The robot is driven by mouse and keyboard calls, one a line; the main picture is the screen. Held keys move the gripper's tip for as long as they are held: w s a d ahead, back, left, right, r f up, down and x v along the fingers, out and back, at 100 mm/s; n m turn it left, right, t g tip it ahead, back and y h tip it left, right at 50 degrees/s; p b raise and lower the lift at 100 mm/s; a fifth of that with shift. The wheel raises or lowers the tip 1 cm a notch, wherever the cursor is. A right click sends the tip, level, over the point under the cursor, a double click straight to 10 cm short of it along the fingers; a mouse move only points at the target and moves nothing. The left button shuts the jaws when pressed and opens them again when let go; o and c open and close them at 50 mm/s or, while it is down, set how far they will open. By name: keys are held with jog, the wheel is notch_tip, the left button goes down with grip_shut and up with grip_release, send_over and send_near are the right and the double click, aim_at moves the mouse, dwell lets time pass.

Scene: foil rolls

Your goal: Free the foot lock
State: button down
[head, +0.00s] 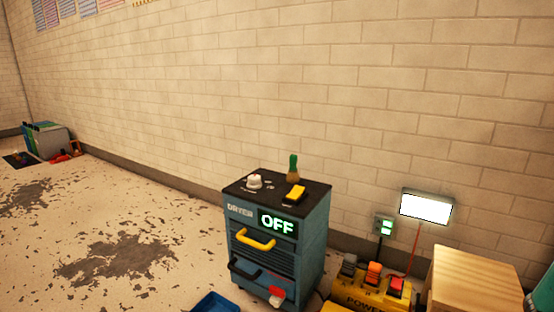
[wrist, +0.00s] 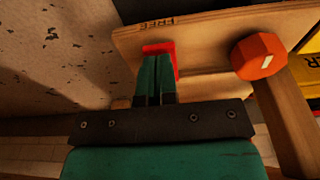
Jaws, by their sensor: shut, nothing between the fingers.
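In the wrist view, a wooden board (wrist: 205,30) carries the word FREE near its upper edge. A red piece (wrist: 172,48) sits at the board, which may be the foot lock; I cannot tell for sure. My gripper (wrist: 158,58) has its green fingers shut together with nothing between them. The fingertips overlap the red piece in the picture and hide part of it; I cannot tell whether they touch it. To the right, an orange faceted knob (wrist: 259,56) stands by a wooden bar (wrist: 285,120).
In the head view, a blue cabinet (head: 318,240) reads OFF. A yellow power box (head: 372,302) with several switches and a wooden block (head: 478,278) stand to its right. A blue bin (head: 216,303) is low in front. The floor at left is mostly clear.

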jog(key=shift+f+b, duration=0.35)
jog(key=shift+f, duration=0.3)
notch_tip(320, 180, up, 7)
jog(key=p, duration=0.6)
jog(key=shift+p, duration=0.3)
